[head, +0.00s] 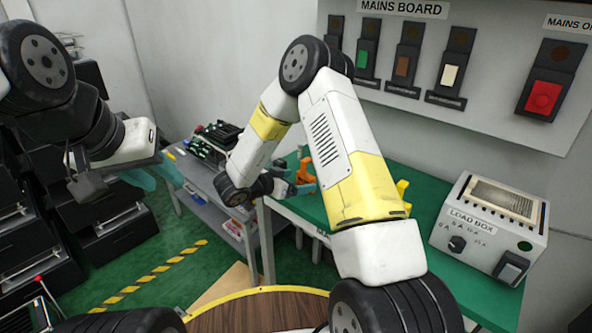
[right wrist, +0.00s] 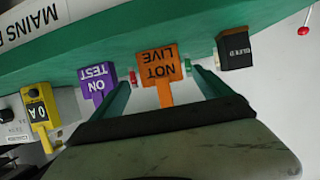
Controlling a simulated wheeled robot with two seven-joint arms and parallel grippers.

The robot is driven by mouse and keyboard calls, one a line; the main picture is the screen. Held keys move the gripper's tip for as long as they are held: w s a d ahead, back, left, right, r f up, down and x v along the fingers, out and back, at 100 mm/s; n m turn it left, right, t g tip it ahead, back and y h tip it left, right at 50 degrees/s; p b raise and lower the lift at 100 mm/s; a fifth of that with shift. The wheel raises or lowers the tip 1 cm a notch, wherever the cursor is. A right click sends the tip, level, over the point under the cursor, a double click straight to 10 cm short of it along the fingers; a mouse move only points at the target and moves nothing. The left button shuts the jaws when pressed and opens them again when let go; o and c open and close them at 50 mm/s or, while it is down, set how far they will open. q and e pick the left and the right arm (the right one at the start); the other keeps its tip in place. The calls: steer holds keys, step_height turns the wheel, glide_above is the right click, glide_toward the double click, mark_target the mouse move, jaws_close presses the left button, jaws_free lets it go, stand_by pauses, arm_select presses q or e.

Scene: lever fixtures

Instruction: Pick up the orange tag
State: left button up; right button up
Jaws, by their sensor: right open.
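The orange tag (right wrist: 157,66), lettered "NOT LIVE", appears upside down in the right wrist view, with a narrow stem. In the head view it is the small orange shape (head: 304,171) on the green bench. My right gripper (right wrist: 162,80) is open, with one teal finger on each side of the tag's stem and visible gaps to both. The pictures do not settle how deep the tag sits between the fingers.
A yellow tag (right wrist: 38,108) is further along. The load box (head: 490,226) stands on the bench at right, below the mains board (head: 480,30).

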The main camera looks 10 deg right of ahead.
mark_target(304, 182)
steer(key=x, duration=0.2)
steer(key=f+x, duration=0.1)
steer(key=x, duration=0.2)
steer(key=shift+f, duration=0.1)
steer(key=c, duration=1.4)
